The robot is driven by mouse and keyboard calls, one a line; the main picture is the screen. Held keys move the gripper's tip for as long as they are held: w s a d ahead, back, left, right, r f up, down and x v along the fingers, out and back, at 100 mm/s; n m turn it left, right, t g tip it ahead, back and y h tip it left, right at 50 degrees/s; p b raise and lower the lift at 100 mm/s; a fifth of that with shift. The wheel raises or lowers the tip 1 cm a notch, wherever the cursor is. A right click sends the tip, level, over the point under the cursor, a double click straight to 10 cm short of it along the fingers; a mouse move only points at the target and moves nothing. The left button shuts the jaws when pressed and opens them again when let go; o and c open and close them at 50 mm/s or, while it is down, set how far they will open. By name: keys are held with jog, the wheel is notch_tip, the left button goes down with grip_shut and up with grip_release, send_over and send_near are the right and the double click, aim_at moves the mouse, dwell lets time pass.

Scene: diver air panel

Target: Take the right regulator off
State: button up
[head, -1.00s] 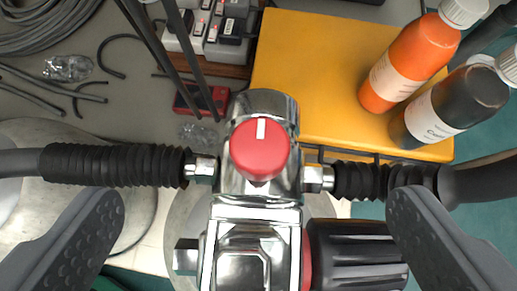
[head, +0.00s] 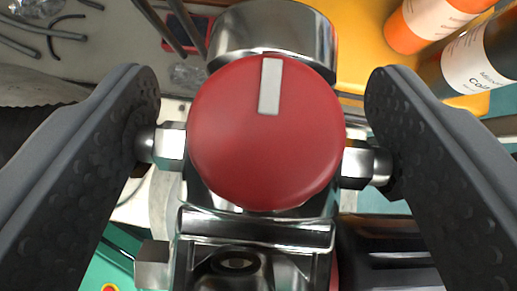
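A chrome regulator (head: 268,32) fills the middle of the head view, with a red round knob (head: 265,150) on top. The knob has a white mark pointing up the picture. Hex fittings stick out of the regulator on both sides. A black ribbed handle (head: 385,250) is at its lower right, partly hidden. My gripper (head: 265,88) is open, one finger on each side of the red knob with a gap to it. The fingers cover the outer ends of the fittings; I cannot tell whether they touch. Only this one regulator is in view.
A yellow case (head: 362,45) lies behind at the right, with an orange bottle (head: 425,22) and a dark labelled bottle (head: 482,55) on it. A red device (head: 187,30) and loose black tubes (head: 50,30) lie at the upper left. Black hoses run to both sides, mostly hidden.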

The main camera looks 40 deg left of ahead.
jog(key=shift+c, duration=1.4)
notch_tip(320, 180, up, 10)
jog(key=shift+r+p, duration=0.1)
jog(key=shift+p, duration=1)
